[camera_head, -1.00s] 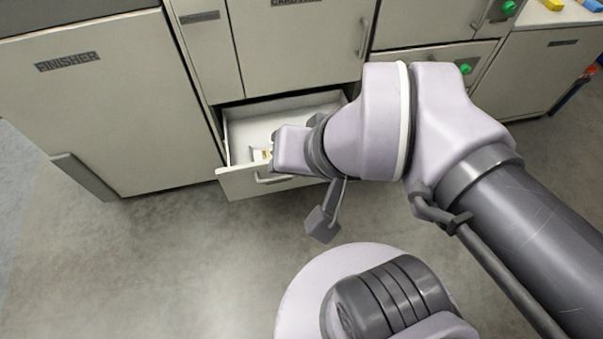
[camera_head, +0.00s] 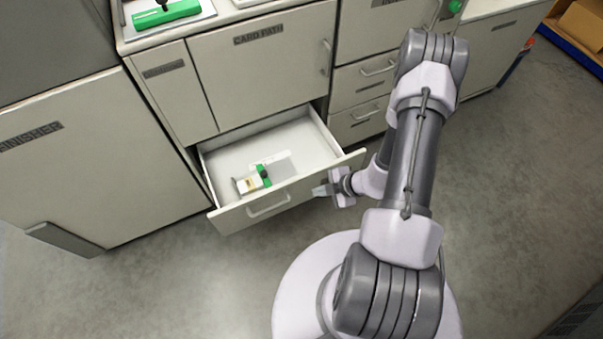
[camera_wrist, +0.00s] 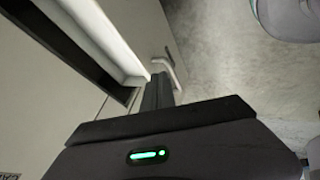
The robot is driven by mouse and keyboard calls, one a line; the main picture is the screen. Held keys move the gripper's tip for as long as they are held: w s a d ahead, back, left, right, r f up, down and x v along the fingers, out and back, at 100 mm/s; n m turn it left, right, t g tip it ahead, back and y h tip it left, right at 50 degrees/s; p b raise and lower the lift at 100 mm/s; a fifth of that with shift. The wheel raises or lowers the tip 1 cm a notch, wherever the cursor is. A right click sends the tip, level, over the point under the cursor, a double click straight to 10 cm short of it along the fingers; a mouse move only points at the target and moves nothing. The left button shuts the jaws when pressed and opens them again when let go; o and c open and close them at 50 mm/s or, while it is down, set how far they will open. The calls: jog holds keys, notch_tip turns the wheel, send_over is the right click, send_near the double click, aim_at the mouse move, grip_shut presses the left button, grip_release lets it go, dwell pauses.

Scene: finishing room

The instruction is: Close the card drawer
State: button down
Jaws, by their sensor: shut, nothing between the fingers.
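The card drawer (camera_head: 234,217) stands pulled out below the card path panel (camera_head: 265,62), with its bar handle (camera_head: 268,206) on the front. A white card-like item with green and black parts (camera_head: 252,181) lies inside. My gripper (camera_head: 319,190) is shut and empty, just in front of the right part of the drawer front. In the wrist view its fingers (camera_wrist: 157,92) point at the drawer front beside the handle (camera_wrist: 175,70). I cannot tell whether they touch the front.
Shut drawers (camera_head: 360,122) are to the right of the open one. The floor (camera_head: 510,190) at right is clear.

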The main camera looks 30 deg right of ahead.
jog(key=b, duration=0.4)
send_near(290, 187)
notch_tip(290, 187, down, 4)
jog(key=s+a, duration=0.2)
jog(key=w, duration=0.2)
jog(key=w+b, duration=0.1)
jog(key=w, duration=0.1)
jog(key=shift+w+d+r+b, duration=0.1)
jog(key=shift+r+b, duration=0.1)
jog(key=shift+b, duration=0.1)
